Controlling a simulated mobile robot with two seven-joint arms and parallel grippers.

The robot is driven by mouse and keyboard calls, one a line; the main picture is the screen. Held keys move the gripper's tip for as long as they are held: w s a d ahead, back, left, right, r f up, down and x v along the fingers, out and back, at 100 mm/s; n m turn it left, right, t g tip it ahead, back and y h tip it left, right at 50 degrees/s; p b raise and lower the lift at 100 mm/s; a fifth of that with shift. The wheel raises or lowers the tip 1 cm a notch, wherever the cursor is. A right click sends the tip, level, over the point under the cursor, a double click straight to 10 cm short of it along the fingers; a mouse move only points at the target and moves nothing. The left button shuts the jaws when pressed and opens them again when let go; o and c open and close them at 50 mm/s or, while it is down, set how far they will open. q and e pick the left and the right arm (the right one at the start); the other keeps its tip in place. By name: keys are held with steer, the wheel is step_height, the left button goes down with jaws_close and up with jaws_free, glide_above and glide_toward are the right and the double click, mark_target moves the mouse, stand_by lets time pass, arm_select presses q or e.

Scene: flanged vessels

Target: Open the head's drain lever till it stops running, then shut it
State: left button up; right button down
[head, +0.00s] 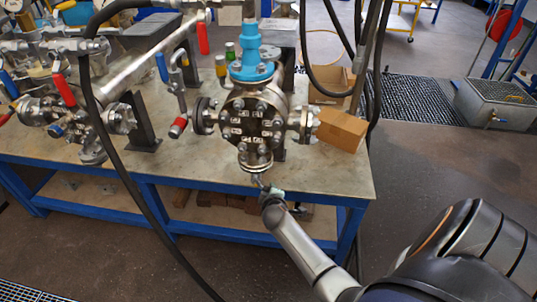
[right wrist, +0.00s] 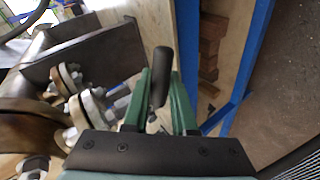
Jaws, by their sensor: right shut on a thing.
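The head (head: 257,120) is a steel flanged vessel with a ring of bolts and a blue fitting (head: 250,60) on top, standing near the front of the bench. My right gripper (head: 270,191) is just below it at the bench's front edge. In the right wrist view, the drain lever's black grip (right wrist: 160,76) stands between the two green fingers (right wrist: 161,100), slightly tilted, and the gripper is shut on it. In the head view the lever is mostly hidden by the gripper. I cannot make out any liquid running. My left gripper is not in view.
The bench (head: 330,178) has a blue frame. A cardboard-coloured block (head: 341,130) sits right of the head. Valves and pipes with red levers (head: 63,90) crowd the left. A black hose (head: 130,180) hangs across the front. The floor at right is clear near the bench.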

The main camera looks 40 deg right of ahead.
steer(key=shift+d+r+n+g+h+p, duration=0.15)
steer(key=shift+r+n+g+h+p, duration=0.25)
steer(key=shift+r+n+g+p, duration=0.3)
steer(key=shift+r+p, duration=0.3)
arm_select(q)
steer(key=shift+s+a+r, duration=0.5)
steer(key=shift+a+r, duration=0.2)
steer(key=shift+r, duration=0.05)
arm_select(e)
steer(key=shift+h, duration=0.3)
steer(key=shift+r+n, duration=0.1)
steer(key=shift+n, duration=0.2)
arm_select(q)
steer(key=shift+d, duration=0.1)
arm_select(e)
steer(key=c, duration=0.7)
jaws_free()
steer(key=shift+s+g, duration=0.1)
steer(key=shift+g, duration=0.2)
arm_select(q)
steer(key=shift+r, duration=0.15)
